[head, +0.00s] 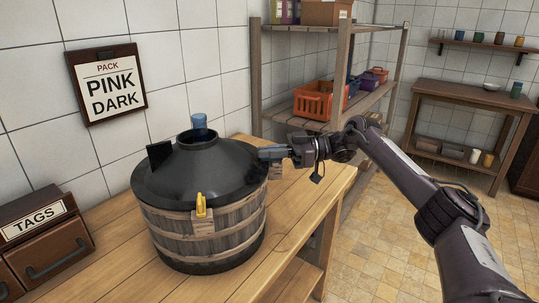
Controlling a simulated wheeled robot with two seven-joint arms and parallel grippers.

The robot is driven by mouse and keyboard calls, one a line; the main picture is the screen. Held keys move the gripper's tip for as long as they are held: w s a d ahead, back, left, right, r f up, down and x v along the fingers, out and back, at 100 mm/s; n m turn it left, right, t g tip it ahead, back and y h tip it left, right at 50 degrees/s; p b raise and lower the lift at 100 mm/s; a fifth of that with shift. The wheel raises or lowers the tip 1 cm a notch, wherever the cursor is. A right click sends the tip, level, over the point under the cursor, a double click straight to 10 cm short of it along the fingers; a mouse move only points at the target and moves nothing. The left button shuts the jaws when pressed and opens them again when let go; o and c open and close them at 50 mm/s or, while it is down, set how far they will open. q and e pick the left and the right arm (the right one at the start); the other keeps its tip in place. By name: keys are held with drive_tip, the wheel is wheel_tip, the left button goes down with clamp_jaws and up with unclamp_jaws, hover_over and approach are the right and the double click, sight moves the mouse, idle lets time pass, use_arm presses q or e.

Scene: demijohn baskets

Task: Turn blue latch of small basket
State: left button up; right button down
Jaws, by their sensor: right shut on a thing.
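One round basket (180,235) of wooden staves with dark bands stands upright on the wooden bench. It has a dark conical lid (235,162), with a blue neck (199,120) at the top. A yellow latch (201,204) stands upright at the front of the rim. My right gripper (272,152) reaches in from the right at the right side of the rim, above a small wooden block (275,171). It is shut on a small bluish piece there, which looks like the blue latch; the fingers mostly hide it, and its angle cannot be told. My left gripper is not in view.
A dark upright flap (159,155) stands at the lid's left. A TAGS drawer box (43,245) sits at the bench's left end. A sign (107,84) reading PACK PINK DARK hangs on the wall. Shelves with an orange crate (318,101) stand behind. The bench front (118,265) is clear.

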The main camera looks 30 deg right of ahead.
idle(0.4)
drive_tip(key=c, duration=1.6)
unclamp_jaws()
drive_tip(key=shift+a, duration=0.1)
drive_tip(key=shift+o, duration=0.2)
drive_tip(key=b+v, duration=0.1)
drive_tip(key=v, duration=0.7)
drive_tip(key=shift+b, duration=0.4)
drive_tip(key=shift+w, duration=0.1)
